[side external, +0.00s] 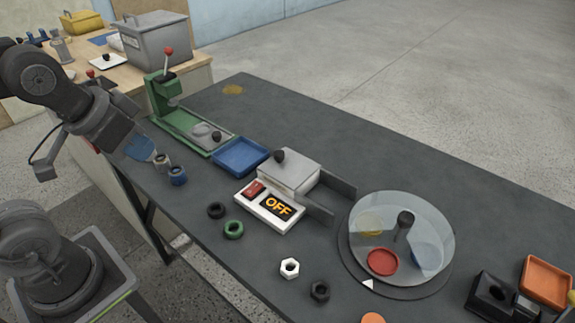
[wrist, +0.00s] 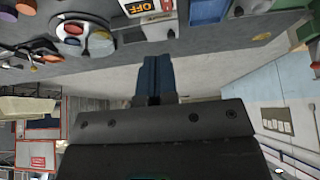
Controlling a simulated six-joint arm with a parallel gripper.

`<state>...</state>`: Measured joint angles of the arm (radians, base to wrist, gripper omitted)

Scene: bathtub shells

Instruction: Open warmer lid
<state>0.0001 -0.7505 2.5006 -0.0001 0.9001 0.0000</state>
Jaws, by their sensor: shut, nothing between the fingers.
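The warmer (side external: 290,176) is a light grey box on the dark table, with a flat lid and a black knob (side external: 279,155) on top. The lid covers the box and no inside shows. Its white front panel (side external: 269,207) has a red switch and a display reading OFF. Part of this panel (wrist: 143,8) shows at the top of the wrist view. My gripper (side external: 146,151) is at the table's left edge, left of the warmer and well apart from it. Its blue fingers (wrist: 155,68) are together and hold nothing.
Dark rails (side external: 337,182) extend right of the warmer, near a clear round turntable (side external: 432,215). Several nuts and rings lie in front.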

